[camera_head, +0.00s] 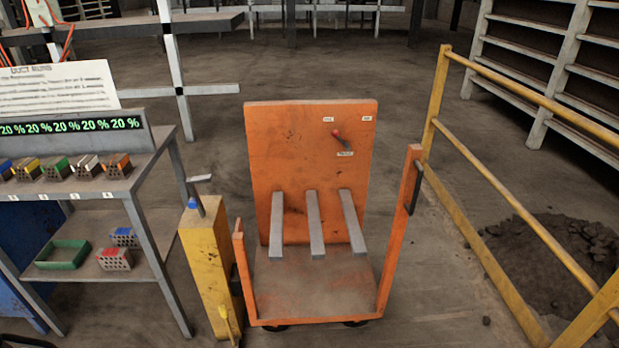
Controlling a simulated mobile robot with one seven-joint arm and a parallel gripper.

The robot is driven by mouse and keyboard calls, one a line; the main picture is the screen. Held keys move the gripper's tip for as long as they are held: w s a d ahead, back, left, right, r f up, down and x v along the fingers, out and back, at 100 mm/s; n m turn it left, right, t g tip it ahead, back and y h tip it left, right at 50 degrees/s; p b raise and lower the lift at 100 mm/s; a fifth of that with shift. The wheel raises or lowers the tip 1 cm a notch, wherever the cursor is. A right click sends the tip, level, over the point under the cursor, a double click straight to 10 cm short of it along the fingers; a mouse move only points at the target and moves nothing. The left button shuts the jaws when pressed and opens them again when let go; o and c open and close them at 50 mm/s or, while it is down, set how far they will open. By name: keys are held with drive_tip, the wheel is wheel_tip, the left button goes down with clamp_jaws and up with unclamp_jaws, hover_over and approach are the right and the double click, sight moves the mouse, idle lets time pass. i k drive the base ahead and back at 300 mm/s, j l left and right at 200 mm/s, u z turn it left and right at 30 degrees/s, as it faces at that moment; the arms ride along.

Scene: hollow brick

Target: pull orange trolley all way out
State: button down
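The orange trolley (262,150) stands on the floor in the middle of the head view. It has a tall upright back panel, a flat base and two orange side posts at the front. Three grey bars stick out from the panel above the base. A black handle (415,188) is fixed to the right post. My gripper is not in view.
A yellow post unit (206,262) stands close on the trolley's left. A metal table (95,190) with hollow bricks and a green tray (63,254) is further left. A yellow railing (480,165) and a dark rubble heap (560,262) are on the right. Floor behind the trolley is clear.

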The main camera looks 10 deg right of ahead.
sight(312, 266)
drive_tip(key=i+l+z, duration=0.2)
drive_tip(key=z, duration=0.15)
drive_tip(key=i+l+z, duration=0.15)
drive_tip(key=i+z, duration=0.2)
